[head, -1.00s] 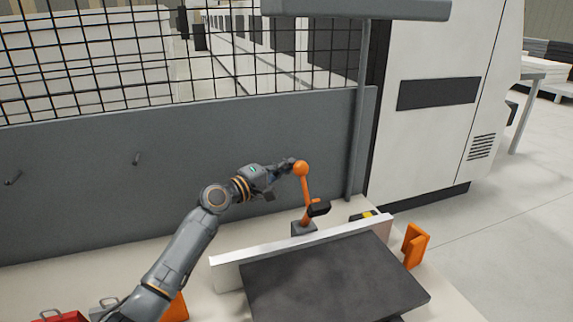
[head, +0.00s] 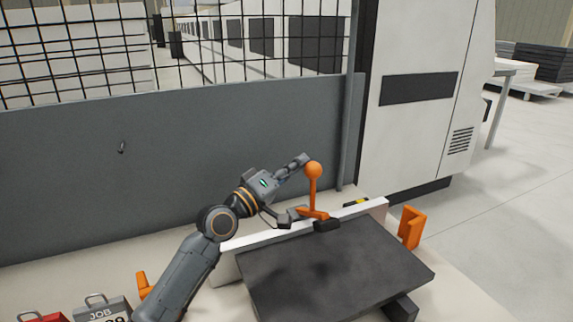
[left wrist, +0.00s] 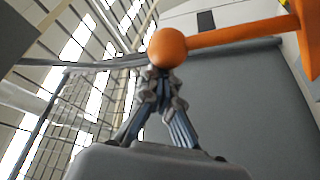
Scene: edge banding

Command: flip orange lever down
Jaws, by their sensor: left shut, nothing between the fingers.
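The orange lever (head: 312,190) stands nearly upright behind the white fence, with a round ball knob at its top. An orange clamp arm at its foot lies low and ends in a black pad (head: 326,225) at the dark panel's back edge. My left gripper (head: 301,161) is shut and empty, its fingertips at the left side of the knob; contact is likely but not certain. In the left wrist view the knob (left wrist: 167,48) covers the tips of the closed fingers (left wrist: 160,85), and the lever runs to the right. My right gripper is out of view.
A dark panel (head: 330,270) lies against the white fence (head: 360,212). An orange bracket (head: 412,227) stands at the right. A job sign (head: 102,308) and a red-handled item (head: 45,316) are at bottom left. A grey wall (head: 70,190) with mesh rises behind.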

